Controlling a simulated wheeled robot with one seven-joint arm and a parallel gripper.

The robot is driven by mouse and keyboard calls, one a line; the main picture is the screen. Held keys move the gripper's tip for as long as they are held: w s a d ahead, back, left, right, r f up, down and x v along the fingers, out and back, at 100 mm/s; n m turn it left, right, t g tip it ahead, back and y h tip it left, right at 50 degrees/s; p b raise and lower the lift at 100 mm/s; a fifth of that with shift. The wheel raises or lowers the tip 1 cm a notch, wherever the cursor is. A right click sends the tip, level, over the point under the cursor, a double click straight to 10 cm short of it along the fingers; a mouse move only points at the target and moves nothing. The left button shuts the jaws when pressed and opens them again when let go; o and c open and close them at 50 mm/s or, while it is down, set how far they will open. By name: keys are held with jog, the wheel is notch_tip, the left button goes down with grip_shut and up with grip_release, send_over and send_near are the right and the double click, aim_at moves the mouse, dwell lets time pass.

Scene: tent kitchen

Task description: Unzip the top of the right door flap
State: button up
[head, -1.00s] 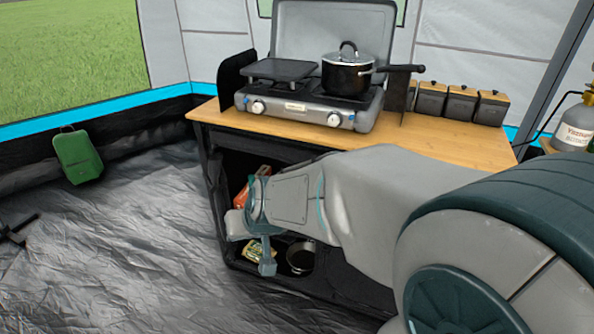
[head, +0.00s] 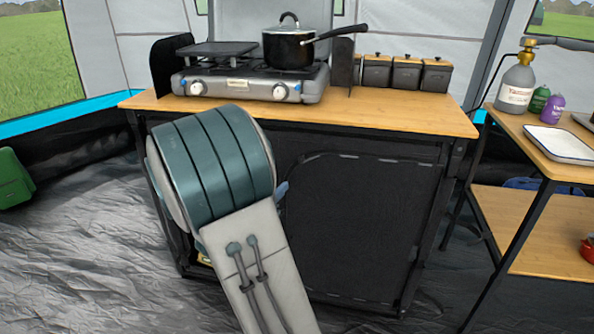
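The right door flap (head: 362,225) is a dark panel on the front of the kitchen cabinet. It covers the right half, and a dashed, lighter line runs along its rounded top and its side. The flap looks closed. The zip pull cannot be made out. My gripper is mostly hidden behind my own arm; only a small blue-grey piece, apparently part of the gripper (head: 281,191), shows near the upper left edge of the flap. I cannot tell whether it touches the flap or is open or shut.
The cabinet's wooden top (head: 400,112) bears a stove (head: 250,88), a black pot (head: 290,48) and several dark canisters (head: 407,74). A side table (head: 540,150) with a gas bottle (head: 517,83) and a tray (head: 562,143) stands to the right.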

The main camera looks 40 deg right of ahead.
aim_at(300, 161)
jog(key=b+x, duration=0.3)
jog(key=x, duration=1)
jog(key=shift+d+b, duration=0.35)
jog(key=shift+d, duration=0.05)
grip_shut()
